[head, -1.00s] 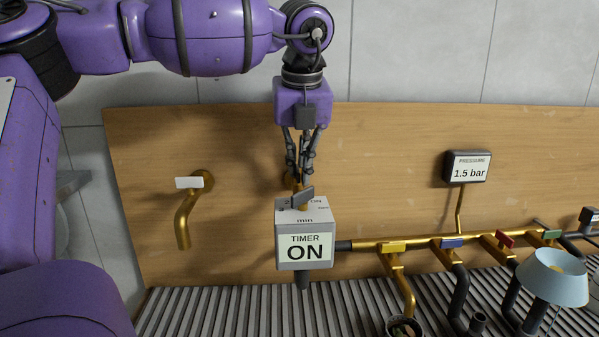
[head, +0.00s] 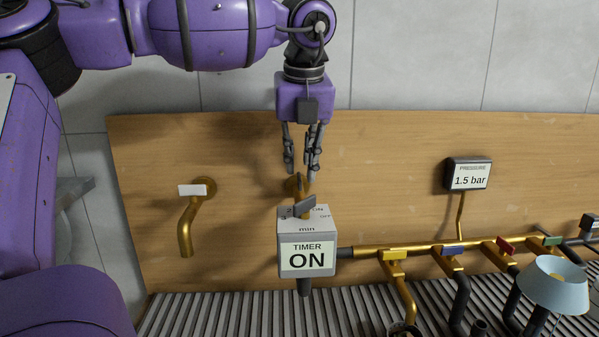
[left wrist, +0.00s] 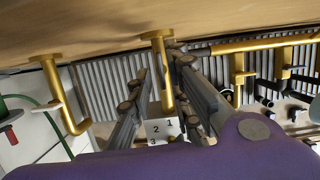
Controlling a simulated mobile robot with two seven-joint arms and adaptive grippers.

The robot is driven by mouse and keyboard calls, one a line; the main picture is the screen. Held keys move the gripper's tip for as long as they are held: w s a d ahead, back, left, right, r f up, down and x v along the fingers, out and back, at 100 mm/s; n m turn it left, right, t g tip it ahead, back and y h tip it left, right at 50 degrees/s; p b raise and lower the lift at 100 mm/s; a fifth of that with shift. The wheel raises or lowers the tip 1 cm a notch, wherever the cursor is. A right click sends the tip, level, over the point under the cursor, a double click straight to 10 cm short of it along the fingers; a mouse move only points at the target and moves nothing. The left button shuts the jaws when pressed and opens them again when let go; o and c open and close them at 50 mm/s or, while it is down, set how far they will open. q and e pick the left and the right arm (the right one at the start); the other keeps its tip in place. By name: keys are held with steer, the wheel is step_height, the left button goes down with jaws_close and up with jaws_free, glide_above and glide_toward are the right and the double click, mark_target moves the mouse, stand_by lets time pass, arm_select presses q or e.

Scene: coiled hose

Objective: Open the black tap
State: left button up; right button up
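A dark grey-black lever (head: 305,206), the only blackish handle I make out clearly, sits on a brass wall tap just above the timer box (head: 307,257), which reads "TIMER ON". The lever is slanted, and part of the tap behind it is hidden. In the left wrist view the brass tap (left wrist: 160,70) shows between my fingers, with a card or face marked 1, 2, 3 (left wrist: 157,129) beyond. My left gripper (head: 301,174) is open and empty, its fingers pointing down just above the lever. Contact cannot be told. My right gripper is not in view.
A brass tap with a white handle (head: 192,190) stands left. A brass pipe (head: 375,249) runs right from the timer, bearing yellow, blue, red and green handles. A gauge (head: 468,174) reads 1.5 bar. A pale blue lamp-like shade (head: 553,284) is at right. A ribbed grating (head: 210,312) lies below.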

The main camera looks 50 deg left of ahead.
mark_target(300, 177)
arm_select(q)
steer(key=shift+r+p, duration=0.85)
steer(key=shift+r, duration=1.5)
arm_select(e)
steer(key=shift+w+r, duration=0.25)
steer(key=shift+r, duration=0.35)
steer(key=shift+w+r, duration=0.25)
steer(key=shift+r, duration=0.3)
